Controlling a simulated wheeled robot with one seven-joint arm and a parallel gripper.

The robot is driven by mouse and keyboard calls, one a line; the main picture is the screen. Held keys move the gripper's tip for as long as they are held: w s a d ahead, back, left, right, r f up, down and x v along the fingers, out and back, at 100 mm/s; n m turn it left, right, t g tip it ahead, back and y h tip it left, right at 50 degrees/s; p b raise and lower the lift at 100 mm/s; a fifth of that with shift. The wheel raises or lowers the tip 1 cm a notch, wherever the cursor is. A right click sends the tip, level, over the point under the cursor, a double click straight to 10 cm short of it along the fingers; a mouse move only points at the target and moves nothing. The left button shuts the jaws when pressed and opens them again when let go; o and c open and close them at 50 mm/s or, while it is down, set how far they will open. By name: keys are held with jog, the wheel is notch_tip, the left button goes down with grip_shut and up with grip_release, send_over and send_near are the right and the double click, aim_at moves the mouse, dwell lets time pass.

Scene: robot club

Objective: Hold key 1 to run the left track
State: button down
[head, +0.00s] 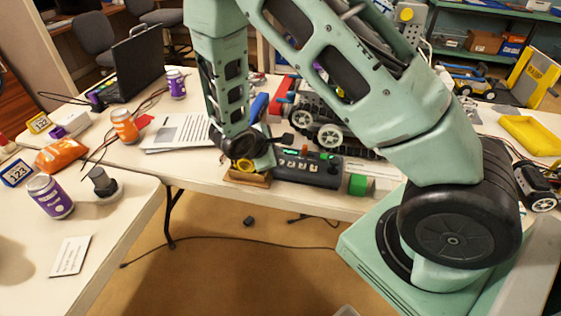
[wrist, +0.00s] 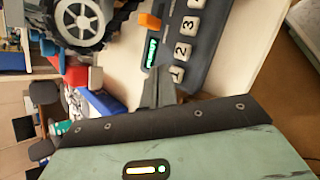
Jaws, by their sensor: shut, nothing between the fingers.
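The dark control box (head: 310,172) lies near the front edge of the table, with a row of pale number keys and a lit green display. In the wrist view, key 1 (wrist: 178,75) is the key nearest my gripper (wrist: 158,72). The shut, empty fingers reach to the box's end, just left of key 1; I cannot tell whether they touch it. In the head view my gripper (head: 284,139) is at the box's left end. The tracked robot (head: 328,134) stands behind the box, partly hidden by my arm.
A green block (head: 358,184) sits at the box's right end. A small wooden piece with a yellow ring (head: 246,166) is below my wrist. A yellow tray (head: 532,133) is at right.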

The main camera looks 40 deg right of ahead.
jog(key=shift+f, duration=0.15)
dwell(0.6)
jog(key=shift+f+b, duration=0.3)
jog(key=shift+b, duration=0.35)
jog(key=shift+f+b, duration=0.3)
jog(key=shift+b, duration=0.05)
dwell(0.3)
jog(key=shift+s+a+f+b, duration=0.1)
jog(key=shift+s+f+b, duration=0.05)
jog(key=shift+f+b, duration=0.25)
dwell(1.1)
dwell(1.6)
jog(key=shift+w+r+p, duration=0.25)
jog(key=shift+r+p, duration=0.45)
jog(key=shift+r, duration=0.3)
jog(key=shift+r, duration=0.1)
